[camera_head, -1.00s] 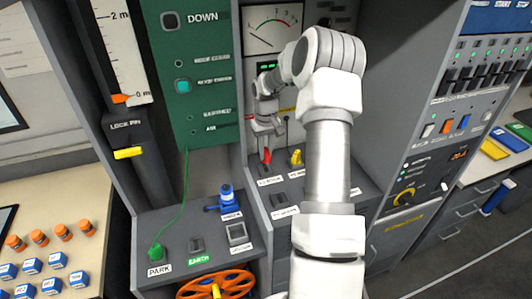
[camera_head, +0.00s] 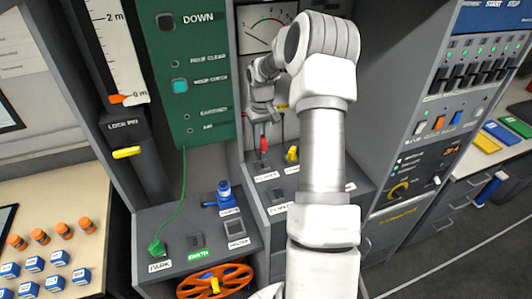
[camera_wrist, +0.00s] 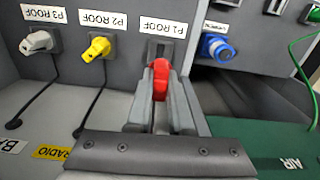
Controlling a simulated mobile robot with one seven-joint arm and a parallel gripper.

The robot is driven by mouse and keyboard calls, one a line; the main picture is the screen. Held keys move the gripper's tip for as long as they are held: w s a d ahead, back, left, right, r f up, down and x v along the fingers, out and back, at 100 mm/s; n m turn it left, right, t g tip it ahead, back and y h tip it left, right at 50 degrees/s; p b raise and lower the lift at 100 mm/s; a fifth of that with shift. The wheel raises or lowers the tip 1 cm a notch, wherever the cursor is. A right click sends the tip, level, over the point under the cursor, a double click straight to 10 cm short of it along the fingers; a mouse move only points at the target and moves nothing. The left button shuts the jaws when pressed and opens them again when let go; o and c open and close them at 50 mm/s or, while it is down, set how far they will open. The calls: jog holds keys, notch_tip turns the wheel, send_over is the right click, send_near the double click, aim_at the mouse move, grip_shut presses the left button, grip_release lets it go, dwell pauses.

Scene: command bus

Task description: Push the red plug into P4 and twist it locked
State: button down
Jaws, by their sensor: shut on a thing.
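My gripper (camera_wrist: 160,98) is shut on the red plug (camera_wrist: 161,80) in the wrist view. The plug lies in line with the socket labelled P1 ROOF (camera_wrist: 163,27) and partly covers it. I cannot tell how far the plug is from that socket. In the head view the red plug (camera_head: 264,144) hangs below my gripper (camera_head: 263,132), above the grey socket panel. A P4 label cannot be read clearly in either view.
A yellow plug (camera_wrist: 97,48) sits at P2 ROOF and a grey plug (camera_wrist: 37,41) at P3 ROOF. A blue connector (camera_wrist: 216,47) is on the other side. A green plug (camera_head: 157,248) with a cord and an orange reel (camera_head: 190,285) are at lower left.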

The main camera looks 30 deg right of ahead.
jog(key=s+a+f+b, duration=0.1)
jog(key=s+a+b, duration=0.2)
jog(key=s, duration=1)
jog(key=shift+a+f+b, duration=0.2)
jog(key=shift+f+b, duration=1.8)
jog(key=shift+f, duration=0.7)
jog(key=shift+f+m+b, duration=0.3)
jog(key=shift+f+b, duration=0.2)
jog(key=shift+f, duration=0.4)
jog(key=shift+f+m+b, duration=0.1)
jog(key=shift+m+b, duration=0.25)
jog(key=shift+m, duration=0.25)
jog(key=shift+s+a+m, duration=0.1)
jog(key=shift+m, duration=1.3)
